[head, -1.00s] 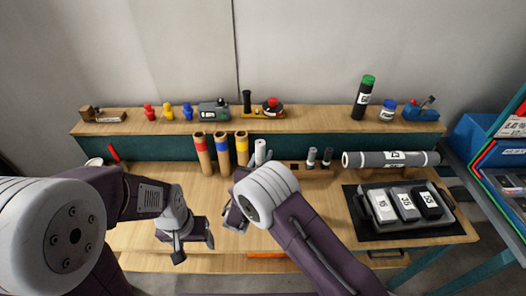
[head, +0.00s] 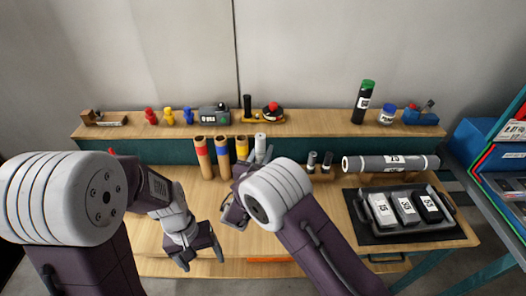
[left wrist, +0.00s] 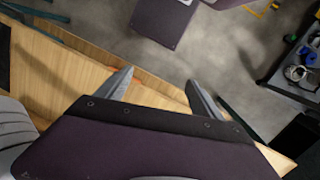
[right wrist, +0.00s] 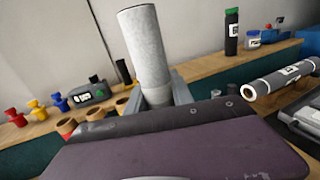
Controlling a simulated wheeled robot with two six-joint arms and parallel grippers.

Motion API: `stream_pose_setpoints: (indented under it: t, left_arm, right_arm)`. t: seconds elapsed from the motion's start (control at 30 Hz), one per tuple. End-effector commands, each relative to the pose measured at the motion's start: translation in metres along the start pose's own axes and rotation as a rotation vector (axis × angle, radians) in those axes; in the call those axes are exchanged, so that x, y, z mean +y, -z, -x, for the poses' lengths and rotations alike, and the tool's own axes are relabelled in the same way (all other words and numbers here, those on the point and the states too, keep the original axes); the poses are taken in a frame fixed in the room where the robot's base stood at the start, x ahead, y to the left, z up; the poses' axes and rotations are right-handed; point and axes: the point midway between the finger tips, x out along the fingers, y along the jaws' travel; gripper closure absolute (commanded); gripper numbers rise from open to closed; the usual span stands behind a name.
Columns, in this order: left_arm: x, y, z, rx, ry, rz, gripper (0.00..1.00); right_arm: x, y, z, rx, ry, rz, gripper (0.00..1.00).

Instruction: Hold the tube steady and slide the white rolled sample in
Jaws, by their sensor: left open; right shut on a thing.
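My right gripper (right wrist: 157,94) is shut on the white roll (right wrist: 148,50), which stands close to upright in its jaws. In the head view the white roll (head: 260,141) shows just right of the yellow-banded tube, its lower part hidden by my right arm. Three brown tubes stand in a row at the back of the bench: red-banded (head: 203,158), blue-banded (head: 222,158) and yellow-banded (head: 242,147). Their open tops also show low in the right wrist view. My left gripper (head: 202,256) is open and empty over the front of the bench, apart from the tubes.
A long grey roll (head: 390,162) lies behind a black tray (head: 361,222) of labelled blocks. A raised shelf (head: 320,122) with small items runs along the back. The front left bench is clear.

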Motion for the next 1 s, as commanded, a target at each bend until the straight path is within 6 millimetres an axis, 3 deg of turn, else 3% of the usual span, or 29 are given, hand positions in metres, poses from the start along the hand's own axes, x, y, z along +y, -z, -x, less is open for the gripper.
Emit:
stream_pose_setpoints:
  t: [0.13,0.27,0.37,0.5,0.6,0.73,0.83,1.0]
  left_arm:
    - [0.042,-0.025,-0.031,-0.356,-0.176,0.353,0.24]
    - [0.095,-0.021,-0.043,-0.633,-0.387,0.641,0.24]
    - [0.133,0.003,-0.049,-0.799,-0.586,0.829,0.24]
    - [0.165,0.059,-0.066,-0.932,-0.912,1.061,0.24]
    - [0.166,0.106,-0.085,-0.939,-1.157,1.219,0.24]
    - [0.144,0.151,-0.114,-0.861,-1.424,1.386,0.24]
    - [0.124,0.171,-0.132,-0.779,-1.56,1.469,0.24]
    - [0.106,0.182,-0.146,-0.696,-1.658,1.526,0.24]
  right_arm:
    - [0.0,0.0,0.0,0.0,0.0,0.0,1.0]
    - [0.0,0.0,0.0,0.0,0.0,0.0,1.0]
    - [0.0,0.0,0.0,0.0,0.0,0.0,1.0]
    - [0.0,0.0,0.0,0.0,0.0,0.0,1.0]
    - [0.0,0.0,0.0,0.0,0.0,0.0,1.0]
    - [0.0,0.0,0.0,0.0,0.0,0.0,1.0]
    - [0.0,0.0,0.0,0.0,0.0,0.0,1.0]
    - [0.0,0.0,0.0,0.0,0.0,0.0,1.0]
